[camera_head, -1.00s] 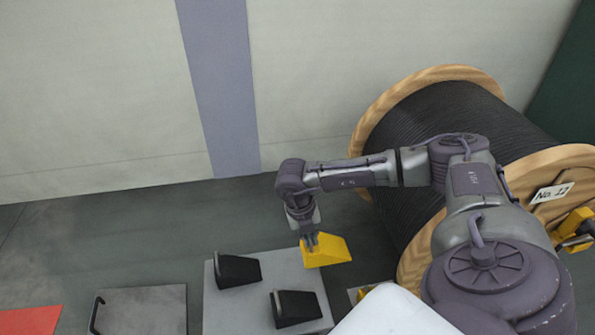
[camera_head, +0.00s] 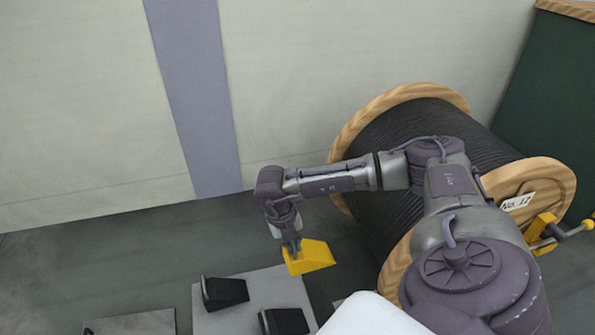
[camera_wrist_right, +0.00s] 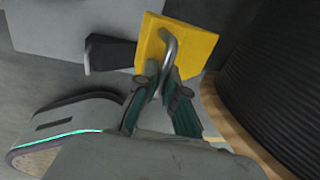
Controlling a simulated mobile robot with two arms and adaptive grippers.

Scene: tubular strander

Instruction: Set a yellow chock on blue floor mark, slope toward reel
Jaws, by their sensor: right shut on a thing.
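A yellow wedge chock (camera_head: 311,257) hangs from my right gripper (camera_head: 292,248), above the right edge of the grey plate. In the right wrist view, my right gripper (camera_wrist_right: 163,92) is shut on the metal handle of the yellow chock (camera_wrist_right: 192,50). The large wooden reel (camera_head: 393,262), wound with black cable, stands to the right of the chock, partly hidden by my right arm. The blue floor mark cannot be made out in these frames. My left gripper is not in view.
Two black chocks (camera_head: 224,291) (camera_head: 285,321) rest on the grey plate (camera_head: 262,288). A dark floor plate (camera_head: 135,323) lies left of it. A pale wall with a bluish stripe (camera_head: 195,95) stands behind. Dark floor between wall and plate is clear.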

